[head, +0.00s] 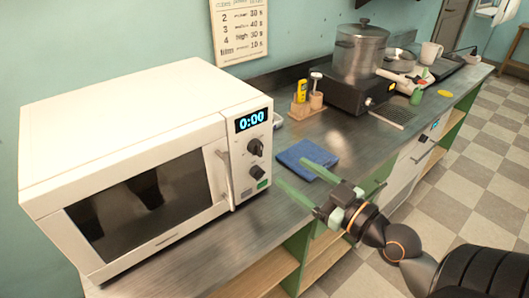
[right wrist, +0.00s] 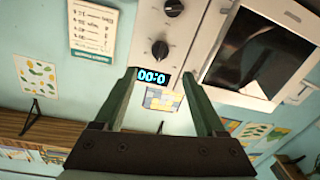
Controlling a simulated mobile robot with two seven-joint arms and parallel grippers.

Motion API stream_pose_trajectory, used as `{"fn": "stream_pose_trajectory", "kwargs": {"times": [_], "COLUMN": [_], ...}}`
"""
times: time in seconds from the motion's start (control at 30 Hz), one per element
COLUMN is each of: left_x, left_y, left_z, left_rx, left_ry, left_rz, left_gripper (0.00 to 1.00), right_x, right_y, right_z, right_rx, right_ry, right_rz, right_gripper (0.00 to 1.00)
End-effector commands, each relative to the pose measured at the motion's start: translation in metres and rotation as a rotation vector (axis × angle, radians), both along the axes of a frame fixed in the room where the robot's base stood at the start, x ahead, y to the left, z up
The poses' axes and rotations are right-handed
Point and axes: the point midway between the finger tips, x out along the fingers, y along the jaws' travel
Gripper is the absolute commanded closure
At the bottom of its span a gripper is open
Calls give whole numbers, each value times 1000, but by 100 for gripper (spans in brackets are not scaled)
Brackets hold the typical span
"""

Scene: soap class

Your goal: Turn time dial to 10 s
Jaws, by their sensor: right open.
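A white microwave (head: 130,130) stands on the counter at the left of the head view. Its display (head: 251,120) reads 0:00. Below the display are an upper dark dial (head: 255,146) and a lower dark dial (head: 257,172); I cannot read which is the time dial. The right wrist view is upside down and shows the display (right wrist: 152,78), the upper dial (right wrist: 160,49) and the lower dial (right wrist: 174,7). My right gripper (head: 290,171) is open and empty, pointing at the control panel, to its right and apart from the dials. My left gripper is not seen.
A green button (head: 262,184) and the door handle (head: 225,176) are close to the dials. A blue folded cloth (head: 305,159) lies on the counter beyond my right gripper. A pot (head: 360,52) stands on a dark burner farther back. A chart (head: 240,30) hangs on the wall.

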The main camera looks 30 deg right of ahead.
Motion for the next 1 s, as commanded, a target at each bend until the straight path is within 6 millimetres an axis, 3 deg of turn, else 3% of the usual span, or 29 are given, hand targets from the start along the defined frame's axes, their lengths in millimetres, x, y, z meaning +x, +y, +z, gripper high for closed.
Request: {"fn": "stream_pose_trajectory", "kwargs": {"times": [0.6, 1.0], "left_x": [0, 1], "left_y": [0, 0], "left_z": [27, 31], "left_rx": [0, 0], "left_ry": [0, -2], "left_rz": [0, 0], "left_gripper": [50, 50], "right_x": [82, 101], "right_y": [12, 15], "right_z": [2, -1], "right_rx": [5, 2], "right_ry": [0, 2], "right_rz": [-1, 0], "right_gripper": [27, 27]}}
